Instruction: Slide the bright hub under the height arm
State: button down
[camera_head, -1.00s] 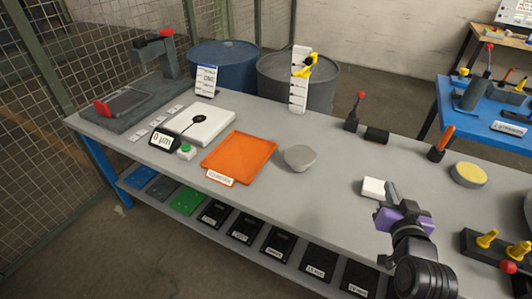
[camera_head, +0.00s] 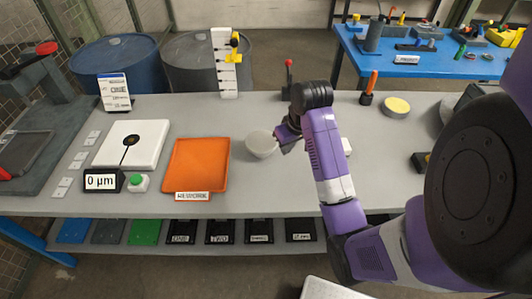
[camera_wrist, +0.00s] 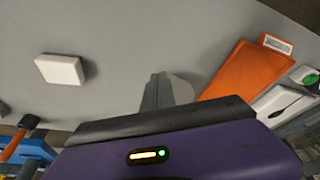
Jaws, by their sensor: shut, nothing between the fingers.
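The bright hub (camera_head: 260,145) is a pale grey round piece on the grey bench, just right of the orange tray. In the wrist view the hub (camera_wrist: 183,88) is partly hidden behind my fingers. My gripper (camera_head: 282,140) is shut and empty, at the hub's right side; I cannot tell whether it touches. In the wrist view the shut fingers (camera_wrist: 157,92) overlap the hub's edge. A white graduated post (camera_head: 223,72) stands at the bench's back edge with a yellow arm (camera_head: 235,47) near its top, which looks like the height arm.
The orange tray (camera_head: 198,167) lies left of the hub. A white plate (camera_head: 115,150) with a black piece and a 0 µm display (camera_head: 101,181) is further left. A white block (camera_wrist: 60,69) lies right of my gripper. The bench between hub and post looks clear.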

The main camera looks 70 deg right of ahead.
aim_at(262, 147)
jog(key=x, duration=0.9)
jog(key=shift+a+f+p, duration=0.1)
jog(key=shift+f+p, duration=0.1)
jog(key=shift+p, duration=0.2)
jog(key=shift+w+d+f+p, duration=0.25)
jog(key=shift+w+d+p, duration=0.2)
jog(key=shift+w+d, duration=0.65)
jog(key=shift+w+d+f, duration=0.1)
jog(key=shift+w+d, duration=0.1)
jog(key=shift+w, duration=0.35)
